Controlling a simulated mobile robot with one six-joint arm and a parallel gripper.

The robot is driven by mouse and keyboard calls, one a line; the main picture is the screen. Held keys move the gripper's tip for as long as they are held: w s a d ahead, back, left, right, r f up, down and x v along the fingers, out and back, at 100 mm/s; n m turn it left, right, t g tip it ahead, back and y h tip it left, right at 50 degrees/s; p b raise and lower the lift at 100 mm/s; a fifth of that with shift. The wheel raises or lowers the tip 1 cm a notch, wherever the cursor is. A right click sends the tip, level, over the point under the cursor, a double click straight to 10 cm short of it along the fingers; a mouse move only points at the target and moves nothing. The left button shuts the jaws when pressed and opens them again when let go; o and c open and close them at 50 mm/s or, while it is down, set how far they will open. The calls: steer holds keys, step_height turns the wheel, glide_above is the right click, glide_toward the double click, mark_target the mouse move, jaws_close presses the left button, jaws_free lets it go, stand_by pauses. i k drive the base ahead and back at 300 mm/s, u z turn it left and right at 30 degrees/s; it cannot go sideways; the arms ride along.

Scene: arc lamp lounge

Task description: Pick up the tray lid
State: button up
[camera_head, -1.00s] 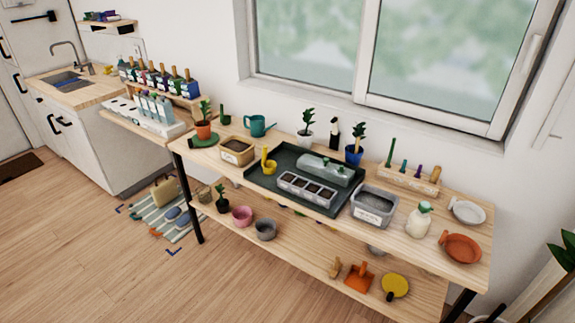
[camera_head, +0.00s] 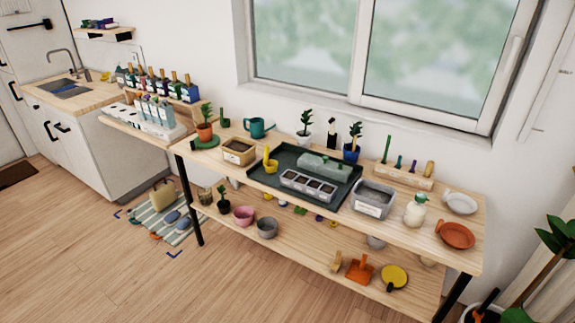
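The tray lid (camera_head: 324,165) is a long, low, pale grey-green translucent cover. It lies in the back part of a dark green tray (camera_head: 262,181) on the wooden potting bench. A light seed tray (camera_head: 308,186) with several soil-filled cells lies in front of it in the same dark tray. The lid and the seed tray look apart, side by side. My gripper is not in view, so its state and its distance from the lid do not show.
On the bench (camera_head: 410,234), a soil box (camera_head: 372,199) stands right of the dark tray, and a yellow scoop (camera_head: 270,160) lies at its left end. Potted plants and a teal watering can (camera_head: 259,128) stand behind. Floor (camera_head: 110,270) in front is clear.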

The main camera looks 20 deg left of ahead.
mark_target(325, 167)
steer(key=u, duration=0.45)
steer(key=k, duration=0.35)
steer(key=u, duration=1.6)
steer(key=k, duration=0.65)
steer(key=z, duration=0.45)
steer(key=i, duration=1.6)
steer(key=u, duration=0.15)
